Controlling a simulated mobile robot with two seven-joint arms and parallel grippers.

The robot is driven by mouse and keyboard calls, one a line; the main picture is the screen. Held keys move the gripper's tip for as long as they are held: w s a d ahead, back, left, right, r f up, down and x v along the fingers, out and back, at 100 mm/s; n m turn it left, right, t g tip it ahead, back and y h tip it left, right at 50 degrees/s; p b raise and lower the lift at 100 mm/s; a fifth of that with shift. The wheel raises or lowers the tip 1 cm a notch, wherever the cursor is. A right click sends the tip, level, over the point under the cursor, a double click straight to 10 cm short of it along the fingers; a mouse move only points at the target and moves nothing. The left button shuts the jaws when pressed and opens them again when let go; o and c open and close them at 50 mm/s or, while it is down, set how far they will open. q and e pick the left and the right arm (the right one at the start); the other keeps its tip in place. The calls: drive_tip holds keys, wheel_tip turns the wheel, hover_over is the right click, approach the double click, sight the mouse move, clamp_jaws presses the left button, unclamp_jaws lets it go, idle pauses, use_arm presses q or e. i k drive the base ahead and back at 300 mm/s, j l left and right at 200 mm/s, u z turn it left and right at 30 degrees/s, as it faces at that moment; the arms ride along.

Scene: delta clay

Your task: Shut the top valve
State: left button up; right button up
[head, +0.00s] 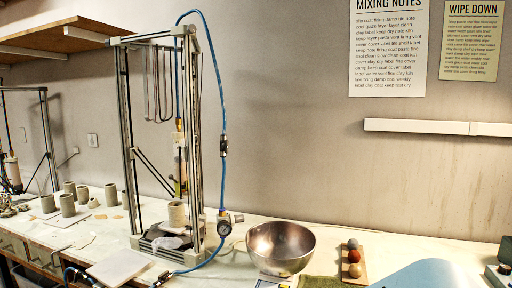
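A small dark inline fitting (223,146) sits on the blue hose (225,100) to the right of the tall metal frame; it looks like the upper valve. Its handle is too small to tell open from shut. Lower on the same hose is a round pressure gauge (224,228) with a brass-and-grey fitting beside it. Another dark fitting (163,277) lies on the hose near the table's front. Neither my left nor my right gripper is in view.
The metal frame (125,120) stands on the bench, with a clay cup (176,213) inside it. A steel bowl (280,246) and a wooden board with several balls (354,268) are to the right. Several grey cups (67,205) stand at left. A shelf (55,38) overhangs the upper left.

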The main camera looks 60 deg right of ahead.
sight(226, 146)
drive_tip(key=z, duration=1.75)
